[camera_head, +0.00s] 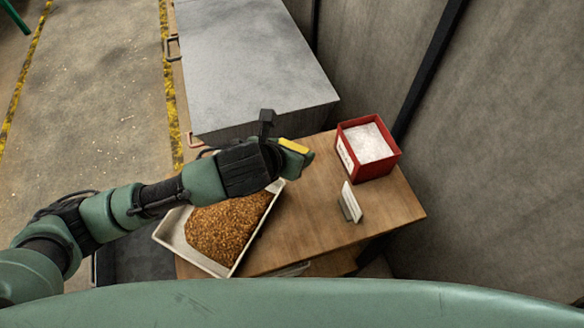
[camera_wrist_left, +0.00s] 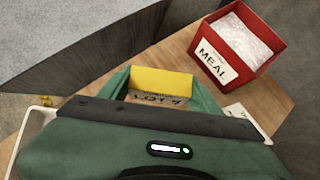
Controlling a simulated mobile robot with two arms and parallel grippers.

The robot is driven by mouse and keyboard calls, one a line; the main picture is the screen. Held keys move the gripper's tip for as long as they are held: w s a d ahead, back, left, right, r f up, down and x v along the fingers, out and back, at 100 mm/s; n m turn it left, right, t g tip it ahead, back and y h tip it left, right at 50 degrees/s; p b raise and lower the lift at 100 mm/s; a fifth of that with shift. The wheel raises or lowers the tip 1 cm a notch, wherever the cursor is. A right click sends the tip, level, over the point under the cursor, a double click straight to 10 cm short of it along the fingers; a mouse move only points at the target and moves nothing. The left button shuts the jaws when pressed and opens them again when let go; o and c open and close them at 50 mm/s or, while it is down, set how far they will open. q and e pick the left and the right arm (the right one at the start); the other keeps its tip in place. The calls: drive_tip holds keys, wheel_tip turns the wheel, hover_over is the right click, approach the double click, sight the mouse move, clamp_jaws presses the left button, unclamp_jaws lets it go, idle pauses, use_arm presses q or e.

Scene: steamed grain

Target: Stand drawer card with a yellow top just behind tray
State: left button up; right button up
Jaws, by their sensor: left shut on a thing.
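My left gripper (camera_head: 290,160) is shut on the drawer card with a yellow top (camera_head: 293,146). In the left wrist view the card (camera_wrist_left: 161,80) sits between the green fingers (camera_wrist_left: 160,95), and the lettering below its yellow band is partly hidden. The white tray (camera_head: 237,262) holds a heap of brown grain (camera_head: 225,228) on the wooden table. My left forearm crosses over the tray and hides part of it. The gripper is above the table near the tray's far end; I cannot tell whether the card touches the table. My right gripper is not in view.
A red box (camera_head: 374,171) labelled MEAL, full of white grains, stands at the table's back right. A small white card (camera_head: 351,203) in a holder stands in front of it. A grey metal cabinet (camera_head: 250,60) borders the table's far side. Bare wood (camera_head: 310,220) lies right of the tray.

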use_arm(q)
wheel_tip(320, 180, down, 8)
drive_tip(key=shift+f, duration=0.1)
idle(0.4)
drive_tip(key=o, duration=1.4)
drive_tip(key=shift+s+r, duration=0.1)
drive_tip(key=shift+r, duration=0.15)
drive_tip(key=v, duration=1.1)
drive_tip(key=shift+s+a+r, duration=0.15)
drive_tip(key=shift+s+a, duration=0.05)
drive_tip(key=shift+r, duration=0.1)
